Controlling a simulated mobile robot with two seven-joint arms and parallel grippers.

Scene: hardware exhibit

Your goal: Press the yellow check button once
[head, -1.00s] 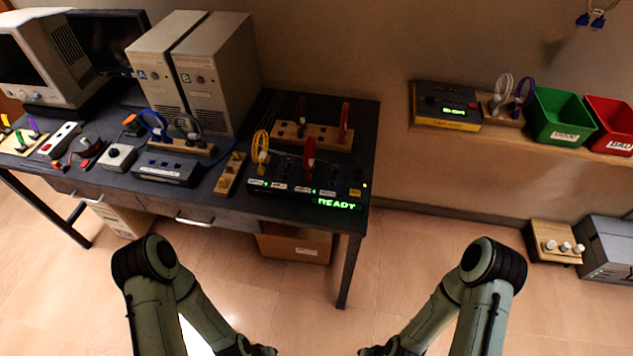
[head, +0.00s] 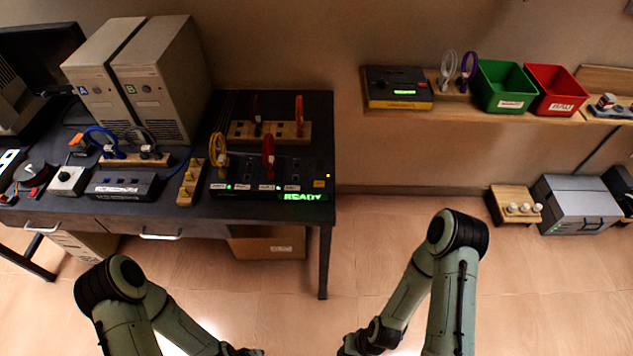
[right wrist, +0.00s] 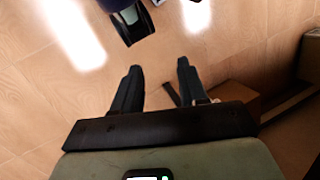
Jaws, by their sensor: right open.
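A small yellow button (head: 319,184) sits at the right end of the black panel (head: 255,177) on the dark table, just above the glowing green READY text (head: 303,197). A tiny yellow light (head: 328,176) shows beside it; any check mark is too small to read. My right gripper is open and empty over the floor in the right wrist view (right wrist: 157,70), well apart from the button. In the head view my left gripper (head: 250,352) is only partly seen at the bottom edge, and its jaws cannot be made out.
Red and yellow cable loops stand on the panel. A wooden strip with yellow pegs (head: 190,182) lies left of it, a wooden block (head: 270,132) behind it. The table's front right leg (head: 324,262) stands near open floor. A wall shelf (head: 470,112) with green and red bins is at right.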

